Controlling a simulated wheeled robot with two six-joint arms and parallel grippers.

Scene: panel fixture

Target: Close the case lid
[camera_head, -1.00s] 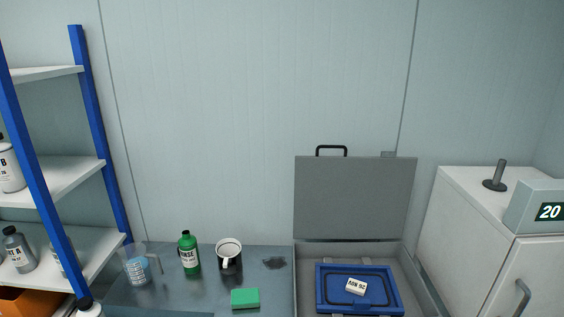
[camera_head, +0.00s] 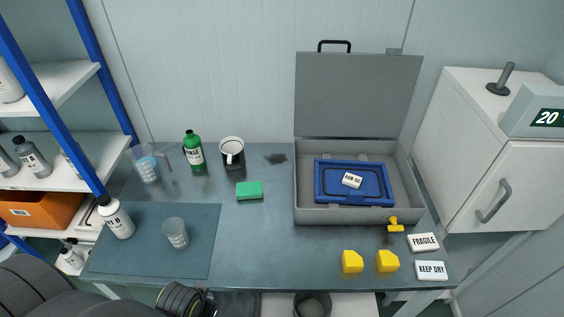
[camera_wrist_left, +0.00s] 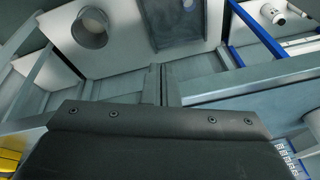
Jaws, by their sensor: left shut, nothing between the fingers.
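The grey case (camera_head: 298,190) stands open on the right half of the table. Its lid (camera_head: 358,95) is upright at the back, near the wall, with a black handle (camera_head: 334,46) on its top edge. A blue tray (camera_head: 319,182) lies in the case, with a white labelled block (camera_head: 352,180) on it. My left gripper (camera_wrist_left: 162,85) shows in the left wrist view with its grey fingers together and nothing between them. It is apart from the case. Part of my left arm shows at the bottom left of the head view. My right gripper is not in view.
A yellow latch-like piece (camera_head: 395,225) is at the case's front. Two yellow blocks (camera_head: 352,262) and two white labelled blocks (camera_head: 423,242) lie before it. A green sponge (camera_head: 249,190), mug (camera_head: 231,152) and green bottle (camera_head: 193,152) stand left. The table's front middle is clear.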

